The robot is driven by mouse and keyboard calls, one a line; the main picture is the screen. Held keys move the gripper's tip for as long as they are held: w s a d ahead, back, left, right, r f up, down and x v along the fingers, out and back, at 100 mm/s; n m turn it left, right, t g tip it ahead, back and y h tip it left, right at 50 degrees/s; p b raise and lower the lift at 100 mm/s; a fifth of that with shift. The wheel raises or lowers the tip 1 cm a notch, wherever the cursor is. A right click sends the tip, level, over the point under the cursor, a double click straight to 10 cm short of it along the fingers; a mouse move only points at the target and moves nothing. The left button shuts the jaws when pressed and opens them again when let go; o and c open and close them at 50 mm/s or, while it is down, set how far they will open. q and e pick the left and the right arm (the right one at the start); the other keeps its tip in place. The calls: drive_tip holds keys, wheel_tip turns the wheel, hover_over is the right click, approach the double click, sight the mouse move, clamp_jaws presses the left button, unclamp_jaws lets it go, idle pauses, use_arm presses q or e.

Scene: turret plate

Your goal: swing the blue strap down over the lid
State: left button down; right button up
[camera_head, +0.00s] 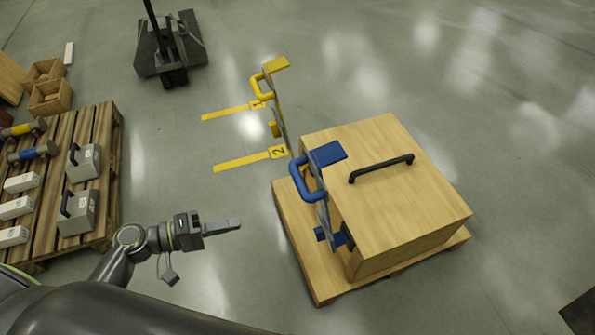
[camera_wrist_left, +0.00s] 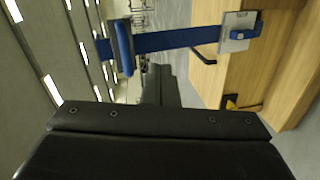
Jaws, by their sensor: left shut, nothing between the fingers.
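The blue strap (camera_head: 326,153) stands raised at the left side of the wooden box, its blue loop handle (camera_head: 304,184) facing left. In the left wrist view the blue strap (camera_wrist_left: 180,39) runs sideways from its handle (camera_wrist_left: 122,48) to a metal hinge plate (camera_wrist_left: 236,33) on the box wall. The lid (camera_head: 385,140) is a flat wooden top with a black handle (camera_head: 381,168), and no blue strap lies across it. My left gripper (camera_head: 236,224) is shut and empty, left of the box and apart from the strap. My right gripper is out of view.
A yellow strap (camera_head: 277,64) with a loop handle stands raised behind the blue one. Yellow floor marks (camera_head: 240,163) lie left of the box. A pallet (camera_head: 104,150) with weights and tools stands at left. Floor between pallet and box is clear around my gripper.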

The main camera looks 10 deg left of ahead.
use_arm(q)
wheel_tip(320, 180, up, 5)
drive_tip(key=w+a+n+t+h+p, duration=0.1)
drive_tip(key=w+a+n+p, duration=0.1)
drive_tip(key=p+x, duration=0.3)
drive_tip(key=x, duration=1.1)
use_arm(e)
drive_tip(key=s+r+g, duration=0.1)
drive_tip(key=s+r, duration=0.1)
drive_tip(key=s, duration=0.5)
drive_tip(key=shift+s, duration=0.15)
use_arm(q)
drive_tip(key=shift+w+a, duration=0.1)
drive_tip(key=shift+w, duration=0.05)
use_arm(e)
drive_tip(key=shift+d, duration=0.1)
